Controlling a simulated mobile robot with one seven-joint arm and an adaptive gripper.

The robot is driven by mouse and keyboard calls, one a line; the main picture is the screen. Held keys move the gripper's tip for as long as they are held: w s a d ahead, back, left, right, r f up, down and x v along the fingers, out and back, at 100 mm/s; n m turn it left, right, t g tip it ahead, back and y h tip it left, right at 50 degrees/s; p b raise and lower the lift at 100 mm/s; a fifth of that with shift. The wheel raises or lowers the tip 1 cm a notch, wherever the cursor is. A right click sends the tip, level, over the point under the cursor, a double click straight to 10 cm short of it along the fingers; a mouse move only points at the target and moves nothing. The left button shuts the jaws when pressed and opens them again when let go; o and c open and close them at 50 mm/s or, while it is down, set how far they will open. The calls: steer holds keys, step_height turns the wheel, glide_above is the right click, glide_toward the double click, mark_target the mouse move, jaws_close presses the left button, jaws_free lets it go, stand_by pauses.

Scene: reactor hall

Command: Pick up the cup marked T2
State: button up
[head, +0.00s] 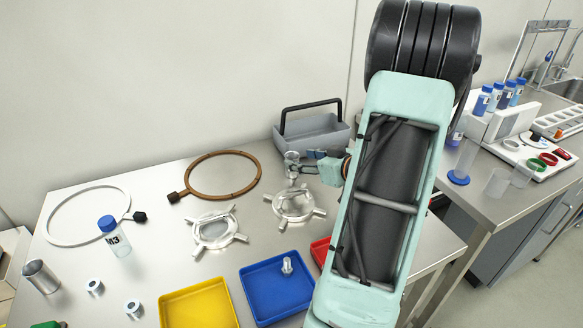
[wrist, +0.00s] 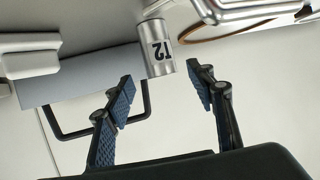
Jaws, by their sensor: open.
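The cup marked T2 (wrist: 160,55) is a small silvery cylinder with a black label that reads upside down in the wrist view. It lies ahead of the gap between the fingers of my gripper (wrist: 163,80), with one finger to each side and clear space beside it. My gripper is open and empty. In the head view my gripper (head: 305,165) is small and partly hidden by my arm, close to a silvery piece (head: 291,158) above a clear flanged part. I cannot read a label on that piece there.
A grey handled tray (head: 318,133) stands behind my gripper. A flanged part (head: 293,203) lies below it, and a brown ring (head: 222,174) lies to the left. Blue (head: 262,296) and yellow (head: 200,306) trays are in front. A metal cup (head: 40,277) stands far left.

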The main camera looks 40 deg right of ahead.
steer(key=x, duration=0.5)
steer(key=shift+w+a+f, duration=0.1)
steer(key=shift+a+f, duration=0.05)
steer(key=shift+f, duration=0.35)
steer(key=c, duration=1.3)
steer(key=shift+o, duration=0.2)
steer(key=shift+r, duration=0.15)
